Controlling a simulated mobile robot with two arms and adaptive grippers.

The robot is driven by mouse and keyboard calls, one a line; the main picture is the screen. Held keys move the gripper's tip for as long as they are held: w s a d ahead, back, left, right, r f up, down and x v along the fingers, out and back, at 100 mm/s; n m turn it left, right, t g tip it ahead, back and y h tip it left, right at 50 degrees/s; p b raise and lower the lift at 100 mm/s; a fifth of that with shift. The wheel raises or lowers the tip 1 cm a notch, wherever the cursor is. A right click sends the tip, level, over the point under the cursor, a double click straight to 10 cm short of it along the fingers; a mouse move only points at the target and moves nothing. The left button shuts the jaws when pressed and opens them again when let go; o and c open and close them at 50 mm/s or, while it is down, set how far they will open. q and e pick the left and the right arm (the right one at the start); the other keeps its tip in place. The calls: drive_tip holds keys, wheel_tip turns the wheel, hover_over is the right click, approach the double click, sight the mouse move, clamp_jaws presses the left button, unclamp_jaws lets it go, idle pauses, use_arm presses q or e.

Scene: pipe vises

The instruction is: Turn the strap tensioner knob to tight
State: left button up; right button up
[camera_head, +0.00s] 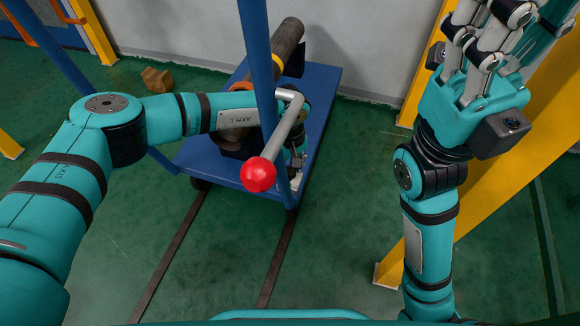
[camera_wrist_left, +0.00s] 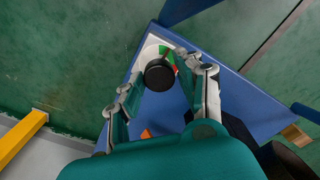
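The black round strap tensioner knob (camera_wrist_left: 159,75) shows in the left wrist view on a white plate (camera_wrist_left: 151,47) with green and red marks on the blue cart. My left gripper (camera_wrist_left: 154,72) is open, with its two fingers on either side of the knob. Whether either finger touches it I cannot tell. In the head view, my left gripper is mostly hidden behind a blue post and a grey lever, and the knob is hidden. My right gripper (camera_head: 490,25) is raised at the upper right, empty, its fingers apart and partly cut off by the top edge.
The blue cart (camera_head: 318,105) carries a brown pipe (camera_head: 288,38). A grey lever (camera_head: 286,130) with a red ball (camera_head: 258,175) stands close to my left forearm. A blue post (camera_head: 256,60) rises beside it. A yellow frame (camera_head: 490,190) stands behind my right arm.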

use_arm(q)
drive_tip(key=shift+o, duration=1.4)
drive_tip(key=shift+r, duration=0.1)
wheel_tip(320, 180, up, 12)
drive_tip(key=shift+a, duration=0.1)
